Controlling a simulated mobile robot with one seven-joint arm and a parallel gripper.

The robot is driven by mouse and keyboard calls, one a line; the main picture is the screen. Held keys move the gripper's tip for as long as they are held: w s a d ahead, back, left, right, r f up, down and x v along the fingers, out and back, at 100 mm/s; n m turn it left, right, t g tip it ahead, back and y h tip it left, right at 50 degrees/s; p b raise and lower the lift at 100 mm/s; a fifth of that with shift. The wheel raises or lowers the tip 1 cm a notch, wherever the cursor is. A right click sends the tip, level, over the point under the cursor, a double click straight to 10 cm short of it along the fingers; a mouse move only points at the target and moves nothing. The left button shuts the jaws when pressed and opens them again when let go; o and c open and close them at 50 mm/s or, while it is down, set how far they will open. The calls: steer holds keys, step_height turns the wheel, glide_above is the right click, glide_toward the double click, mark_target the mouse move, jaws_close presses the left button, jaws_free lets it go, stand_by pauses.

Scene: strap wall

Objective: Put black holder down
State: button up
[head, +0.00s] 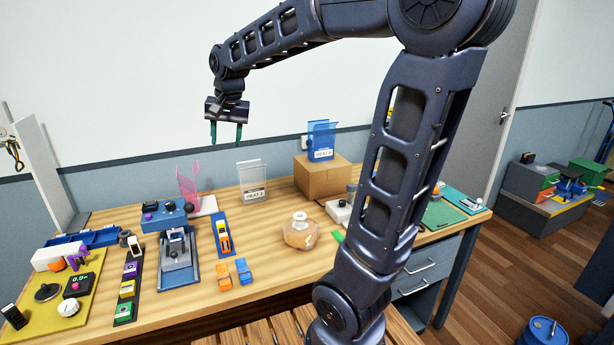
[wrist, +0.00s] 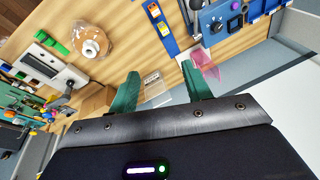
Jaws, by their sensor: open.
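My gripper (head: 226,138) hangs high above the back of the table, in front of the white wall, fingers pointing down. In the wrist view its green fingers (wrist: 160,84) are spread with nothing held between them. I see no upright holder that is clearly black. A clear holder (head: 252,181) with a label stands on the table below my gripper; it shows beyond the fingers in the wrist view (wrist: 155,90). A blue holder (head: 321,139) stands on a cardboard box (head: 322,180). A pink holder (head: 188,184) stands to the left. My arm hides part of the table's right side.
The wooden table (head: 270,262) also bears a round jar (head: 300,232), orange and blue clips (head: 233,274), a blue-based vise (head: 178,255), a black strip (head: 129,288) with coloured blocks and a yellow board (head: 70,300). Bare wood shows around the jar.

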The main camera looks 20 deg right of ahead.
steer(key=s+d+f+n+t, duration=0.1)
steer(key=s+d+f, duration=0.2)
steer(key=s+d, duration=0.5)
steer(key=s+d+f+n+t+h, duration=0.1)
steer(key=s+d+f, duration=0.3)
steer(key=s+d, duration=0.4)
steer(key=shift+s+d+n, duration=0.25)
steer(key=shift+s+n, duration=0.25)
steer(key=shift+s, duration=0.75)
